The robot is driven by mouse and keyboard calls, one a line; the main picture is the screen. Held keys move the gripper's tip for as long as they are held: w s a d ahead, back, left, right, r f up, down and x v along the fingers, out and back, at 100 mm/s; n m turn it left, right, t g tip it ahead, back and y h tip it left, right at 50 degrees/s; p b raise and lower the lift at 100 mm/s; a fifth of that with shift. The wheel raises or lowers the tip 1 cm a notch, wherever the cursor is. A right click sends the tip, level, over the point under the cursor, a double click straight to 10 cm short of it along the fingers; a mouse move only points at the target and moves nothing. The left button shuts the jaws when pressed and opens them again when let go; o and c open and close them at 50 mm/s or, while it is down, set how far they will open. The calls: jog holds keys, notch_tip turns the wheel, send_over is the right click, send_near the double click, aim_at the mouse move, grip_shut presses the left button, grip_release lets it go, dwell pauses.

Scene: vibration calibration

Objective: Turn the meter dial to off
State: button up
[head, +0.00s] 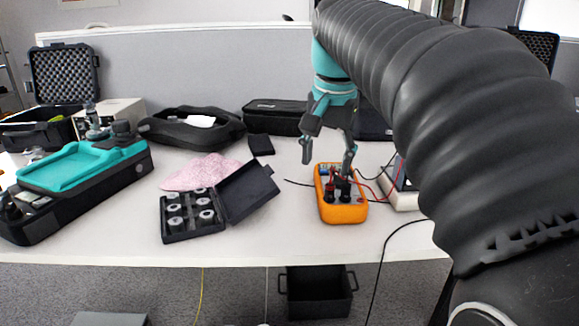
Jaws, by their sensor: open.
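An orange multimeter (343,212) lies on the white table, right of the middle, with red and black leads plugged into its near end. Its dial is hard to make out behind the plugs and my gripper, so its setting cannot be read. My gripper (327,160) hangs just above the meter's far end, pointing down. Its two dark fingers are spread apart with nothing between them. The left finger is left of the meter, and the right finger shows in front of the meter's upper right part. I cannot tell whether it touches the meter.
An open black case of metal weights (193,213) stands left of the meter, by a pink cloth (200,172). A teal-topped device (82,166) is far left. Black pouches (275,117) line the back. Red and black leads run right to a box (402,198). The front strip of table is clear.

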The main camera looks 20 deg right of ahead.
aim_at(341, 176)
jog(key=w+d+r+m+g, duration=0.2)
jog(key=w+d+r+m, duration=0.3)
jog(key=w+d+r, duration=0.15)
jog(key=f+b, duration=0.1)
jog(key=f, duration=0.3)
jog(key=f+b, duration=0.2)
jog(key=f, duration=0.3)
jog(key=f+b, duration=0.1)
jog(key=f, duration=0.4)
jog(key=shift+d+f, duration=0.1)
jog(key=shift+d, duration=0.15)
jog(key=shift+s, duration=0.1)
jog(key=c, duration=1.2)
